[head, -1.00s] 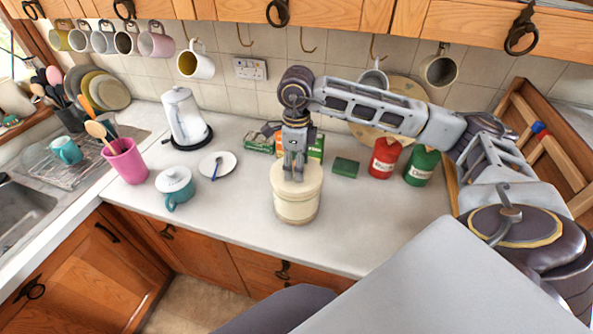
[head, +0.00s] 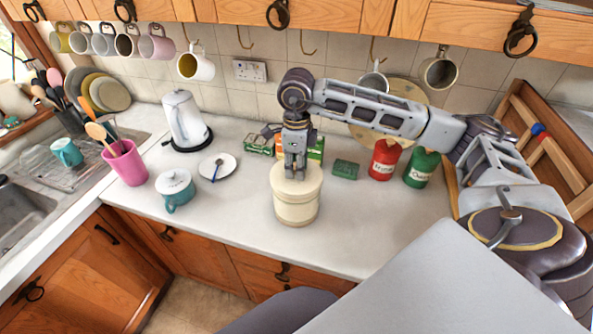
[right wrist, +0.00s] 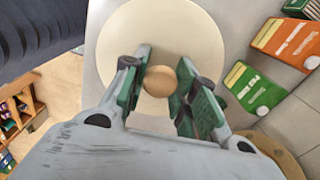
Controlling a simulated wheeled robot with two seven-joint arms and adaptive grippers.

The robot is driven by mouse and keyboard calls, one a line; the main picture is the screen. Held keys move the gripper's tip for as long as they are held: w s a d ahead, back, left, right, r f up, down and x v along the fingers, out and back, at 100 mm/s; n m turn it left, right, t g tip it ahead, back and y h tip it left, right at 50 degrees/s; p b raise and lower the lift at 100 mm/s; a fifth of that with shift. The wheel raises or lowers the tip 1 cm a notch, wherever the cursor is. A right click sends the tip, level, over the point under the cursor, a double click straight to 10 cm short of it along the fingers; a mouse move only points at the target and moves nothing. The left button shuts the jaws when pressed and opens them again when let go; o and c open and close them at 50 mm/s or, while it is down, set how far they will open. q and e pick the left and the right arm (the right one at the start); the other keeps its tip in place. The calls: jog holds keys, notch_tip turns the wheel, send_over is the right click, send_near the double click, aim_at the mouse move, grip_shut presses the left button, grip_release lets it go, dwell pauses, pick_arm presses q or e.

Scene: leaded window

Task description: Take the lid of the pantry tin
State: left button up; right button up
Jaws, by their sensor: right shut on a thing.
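The pantry tin (head: 296,208) is a round cream tin standing upright near the front edge of the worktop. Its cream lid (head: 308,184) sits on top and looks level. In the right wrist view the lid (right wrist: 193,38) is a pale disc with a round, light brown wooden knob (right wrist: 160,81) at its middle. My right gripper (head: 295,175) points straight down over the lid. In the right wrist view its two green-padded fingers are shut on the knob, one on each side. The head view hides the knob behind the fingers. My left gripper is not in view.
Behind the tin are a green block (head: 345,169), small boxes (head: 258,147), and red (head: 384,159) and green (head: 421,167) canisters. To the left are a saucer (head: 228,161), a teal lidded pot (head: 175,187) and a kettle (head: 184,119). Worktop right of the tin is clear.

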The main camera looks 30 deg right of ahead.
aim_at(296, 165)
jog(key=shift+r, duration=0.1)
jog(key=shift+r+b, duration=0.85)
jog(key=shift+r, duration=4.05)
